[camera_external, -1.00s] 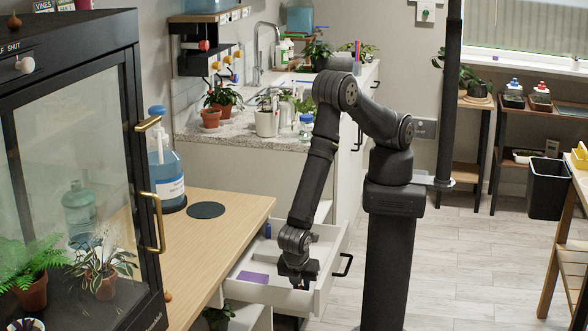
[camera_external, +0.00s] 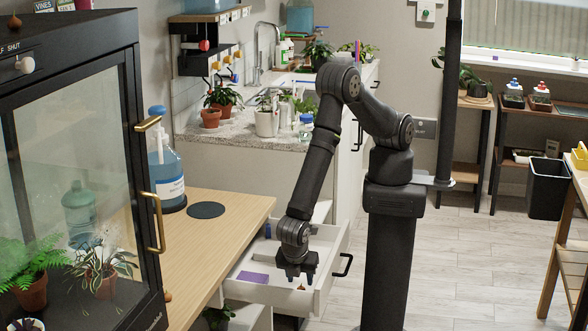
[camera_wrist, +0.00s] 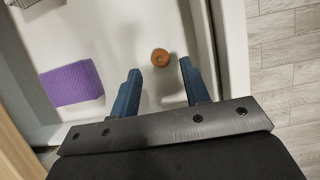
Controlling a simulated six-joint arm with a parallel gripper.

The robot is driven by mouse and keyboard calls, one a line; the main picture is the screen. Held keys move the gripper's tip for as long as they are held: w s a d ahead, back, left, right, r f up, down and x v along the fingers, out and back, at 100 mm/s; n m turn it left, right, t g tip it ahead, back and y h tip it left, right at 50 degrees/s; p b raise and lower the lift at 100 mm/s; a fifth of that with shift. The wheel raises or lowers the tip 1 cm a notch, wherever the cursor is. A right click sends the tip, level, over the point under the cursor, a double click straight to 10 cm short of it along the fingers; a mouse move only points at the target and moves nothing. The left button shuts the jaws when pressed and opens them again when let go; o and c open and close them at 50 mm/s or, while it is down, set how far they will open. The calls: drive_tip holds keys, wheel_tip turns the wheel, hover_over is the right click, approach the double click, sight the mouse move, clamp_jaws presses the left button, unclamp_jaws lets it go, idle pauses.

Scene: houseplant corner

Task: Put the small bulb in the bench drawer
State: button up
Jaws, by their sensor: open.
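The small bulb (camera_wrist: 160,57), round and brown, lies on the white floor of the bench drawer (camera_wrist: 114,20), near the drawer's front wall. In the outside view the bulb (camera_external: 301,287) shows just below my gripper (camera_external: 297,279). The drawer (camera_external: 262,291) is pulled out from under the wooden bench. In the wrist view my gripper (camera_wrist: 160,68) is open and empty, its blue fingers on either side of the bulb in the picture. The fingers appear above the bulb and apart from it.
A purple pad (camera_wrist: 72,83) lies in the drawer to the left. A brown bulb-like thing (camera_external: 167,297) sits at the bench's near edge, and another (camera_external: 14,21) on the black cabinet. A dark round mat (camera_external: 206,210) and a blue bottle (camera_external: 166,175) stand on the bench.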

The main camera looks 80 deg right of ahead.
sight(301, 286)
drive_tip(key=v, duration=0.8)
drive_tip(key=shift+r, duration=0.3)
drive_tip(key=shift+a, duration=0.1)
drive_tip(key=x, duration=1.2)
drive_tip(key=shift+f, duration=0.3)
wheel_tip(301, 286, up, 3)
drive_tip(key=shift+a+f, duration=0.1)
drive_tip(key=shift+f, duration=0.05)
drive_tip(key=shift+r, duration=0.55)
